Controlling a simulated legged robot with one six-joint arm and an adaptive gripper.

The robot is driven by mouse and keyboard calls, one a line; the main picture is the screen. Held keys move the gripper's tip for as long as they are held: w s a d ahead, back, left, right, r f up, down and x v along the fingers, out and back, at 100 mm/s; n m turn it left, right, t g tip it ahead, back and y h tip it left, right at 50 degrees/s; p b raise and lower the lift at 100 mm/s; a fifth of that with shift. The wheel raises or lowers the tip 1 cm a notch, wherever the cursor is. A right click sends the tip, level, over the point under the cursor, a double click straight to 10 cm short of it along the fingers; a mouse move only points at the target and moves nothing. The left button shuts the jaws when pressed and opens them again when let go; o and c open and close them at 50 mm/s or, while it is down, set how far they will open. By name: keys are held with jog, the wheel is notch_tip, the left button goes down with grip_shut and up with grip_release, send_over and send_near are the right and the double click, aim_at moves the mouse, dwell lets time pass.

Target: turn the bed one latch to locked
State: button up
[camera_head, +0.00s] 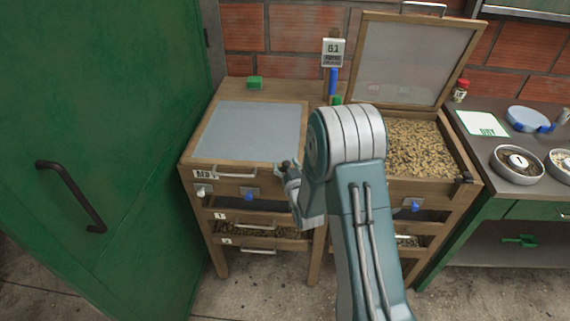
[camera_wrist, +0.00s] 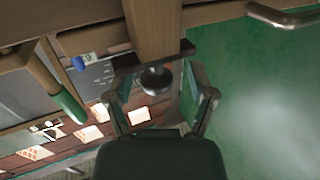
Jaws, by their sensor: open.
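Bed one (camera_head: 198,160) is a wooden box with its grey-panelled lid (camera_head: 252,130) down and a "BED 1" label at its front left. My gripper (camera_head: 287,172) is at the front right corner of bed one. A dark latch knob shows in the wrist view (camera_wrist: 156,80), on a dark bar against a wooden post. The open fingers (camera_wrist: 160,98) stand on either side of the knob, with gaps visible; I see no contact. In the head view the latch is mostly hidden by my gripper, so its turned position cannot be told.
A green door (camera_head: 100,120) with a dark handle fills the left. The neighbouring bed's lid (camera_head: 412,65) stands open over tan pellets (camera_head: 412,145). A white knob (camera_head: 203,190) and blue knob (camera_head: 249,195) stick out from bed one's front. A side table with bowls (camera_head: 517,165) stands right.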

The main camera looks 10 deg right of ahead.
jog(key=shift+w+d, duration=0.15)
jog(key=shift+d, duration=0.15)
jog(key=shift+a, duration=0.2)
grip_shut()
jog(key=shift+d+n+y, duration=0.1)
jog(key=shift+n+y, duration=0.2)
jog(key=n+y, duration=0.1)
jog(key=y, duration=0.1)
jog(key=shift+n+g+y, duration=0.3)
jog(key=shift+y, duration=0.1)
jog(key=n+g+y, duration=0.1)
jog(key=n+y, duration=0.1)
jog(key=y, duration=0.1)
jog(key=n+g+y, duration=0.2)
jog(key=y, duration=0.1)
jog(key=shift+n, duration=0.3)
jog(key=n+g+y, duration=0.3)
jog(key=g, duration=0.1)
jog(key=n+g+y, duration=0.3)
jog(key=g, duration=0.1)
jog(key=shift+g, duration=0.3)
jog(key=shift+r+n, duration=0.1)
jog(key=shift+n, duration=0.3)
